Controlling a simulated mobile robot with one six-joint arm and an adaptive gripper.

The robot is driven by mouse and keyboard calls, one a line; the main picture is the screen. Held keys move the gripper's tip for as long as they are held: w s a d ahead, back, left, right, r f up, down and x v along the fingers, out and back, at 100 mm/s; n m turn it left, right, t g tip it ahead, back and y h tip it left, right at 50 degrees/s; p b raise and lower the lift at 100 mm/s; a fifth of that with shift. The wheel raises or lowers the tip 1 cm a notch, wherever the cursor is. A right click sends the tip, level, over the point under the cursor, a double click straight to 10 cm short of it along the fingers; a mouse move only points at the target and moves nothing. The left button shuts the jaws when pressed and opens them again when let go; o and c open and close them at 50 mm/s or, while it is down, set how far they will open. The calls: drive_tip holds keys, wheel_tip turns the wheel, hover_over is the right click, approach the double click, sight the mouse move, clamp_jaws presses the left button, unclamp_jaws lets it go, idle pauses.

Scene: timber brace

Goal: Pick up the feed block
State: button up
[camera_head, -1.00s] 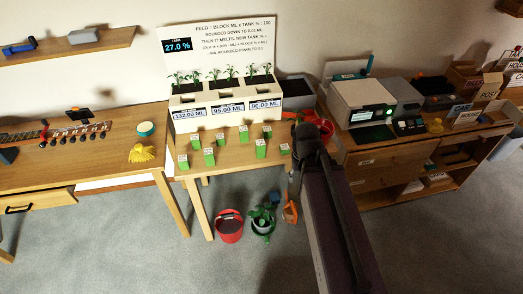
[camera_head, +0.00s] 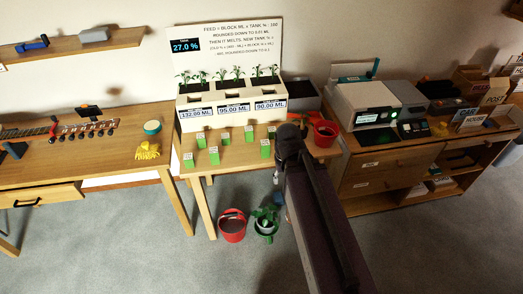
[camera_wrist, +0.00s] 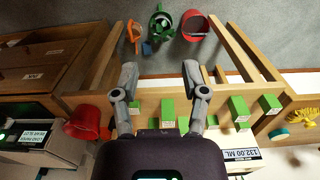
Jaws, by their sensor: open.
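Several green feed blocks with white labelled tops stand on the wooden table in front of the planter, including one at the front left (camera_head: 188,160), one near it (camera_head: 214,156) and one nearest my arm (camera_head: 265,149). In the wrist view, one green block (camera_wrist: 168,109) lies between the lines of my fingers, lower than the fingertips in the picture, and another (camera_wrist: 239,107) stands to the right. My gripper (camera_wrist: 160,70) is open and empty, its fingers spread apart. In the head view my arm hides part of the table's right end.
The planter (camera_head: 230,103) with three labelled slots stands behind the blocks, below a board of feed rules reading 27.0 %. A red pot (camera_head: 325,133) sits at the table's right end. A red bucket (camera_head: 232,226) and a green watering can (camera_head: 266,221) stand on the floor.

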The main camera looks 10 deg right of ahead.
drive_tip(key=shift+a, duration=0.2)
drive_tip(key=o, duration=0.5)
drive_tip(key=shift+w+a, duration=0.1)
drive_tip(key=shift+w, duration=0.05)
drive_tip(key=shift+c, duration=0.2)
drive_tip(key=shift+o, duration=0.5)
drive_tip(key=w+f+t+b, duration=0.1)
drive_tip(key=w+t, duration=0.3)
drive_tip(key=w, duration=2)
drive_tip(key=shift+f+t+b, duration=0.2)
drive_tip(key=shift+t+b, duration=0.1)
drive_tip(key=shift+b, duration=0.6)
drive_tip(key=shift+s+a, duration=0.1)
drive_tip(key=shift+s, duration=0.05)
drive_tip(key=b+x, duration=0.8)
drive_tip(key=shift+f, duration=0.25)
drive_tip(key=shift+f, duration=0.1)
